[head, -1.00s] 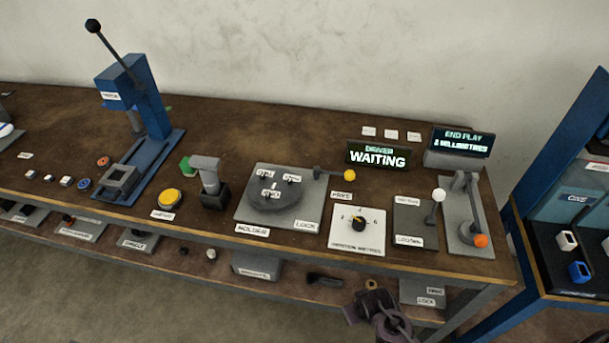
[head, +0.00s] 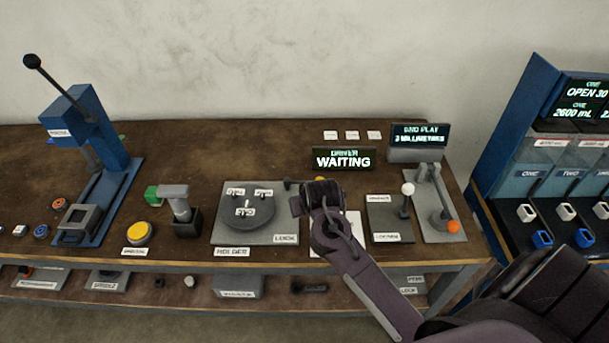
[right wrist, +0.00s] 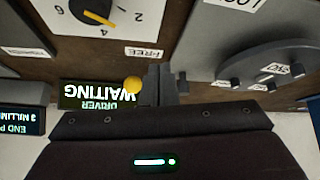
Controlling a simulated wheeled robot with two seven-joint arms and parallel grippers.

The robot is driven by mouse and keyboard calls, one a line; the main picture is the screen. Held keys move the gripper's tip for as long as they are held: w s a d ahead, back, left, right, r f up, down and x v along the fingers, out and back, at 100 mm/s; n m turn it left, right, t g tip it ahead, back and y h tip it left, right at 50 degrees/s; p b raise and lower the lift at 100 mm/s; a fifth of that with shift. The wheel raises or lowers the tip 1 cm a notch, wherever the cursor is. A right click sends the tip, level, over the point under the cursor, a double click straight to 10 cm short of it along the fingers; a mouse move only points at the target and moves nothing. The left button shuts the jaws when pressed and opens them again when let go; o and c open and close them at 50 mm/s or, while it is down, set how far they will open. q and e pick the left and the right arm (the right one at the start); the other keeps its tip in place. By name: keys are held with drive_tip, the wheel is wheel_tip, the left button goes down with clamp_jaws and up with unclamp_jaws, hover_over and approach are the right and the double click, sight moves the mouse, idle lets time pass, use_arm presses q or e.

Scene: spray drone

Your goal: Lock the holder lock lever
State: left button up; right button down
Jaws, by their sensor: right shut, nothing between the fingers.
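The holder (head: 228,231) is a grey plate with a round dark disc, labelled HOLDER and LOCK. Its lock lever has a dark arm (head: 290,185) at the plate's back right corner and a yellow knob (head: 320,180), mostly hidden behind my right gripper in the head view. In the right wrist view the yellow knob (right wrist: 132,85) shows just left of my right gripper's fingers (right wrist: 162,80), near the FREE label (right wrist: 143,52). My right gripper is shut and empty; I cannot tell whether it touches the knob. My left gripper is not in view.
The dial panel (right wrist: 110,22) is partly covered by my right arm in the head view. A WAITING display (head: 343,158) stands behind. A lever with a white ball (head: 408,188) and one with an orange knob (head: 453,227) stand to the right.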

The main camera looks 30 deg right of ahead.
sight(305, 182)
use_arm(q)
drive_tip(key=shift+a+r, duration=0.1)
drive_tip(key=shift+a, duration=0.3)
use_arm(e)
drive_tip(key=w+d+r+m+t+h, duration=0.1)
drive_tip(key=w+d+r+m+h, duration=0.1)
drive_tip(key=w+d+r, duration=0.3)
drive_tip(key=w+r+m, duration=0.1)
drive_tip(key=w, duration=0.2)
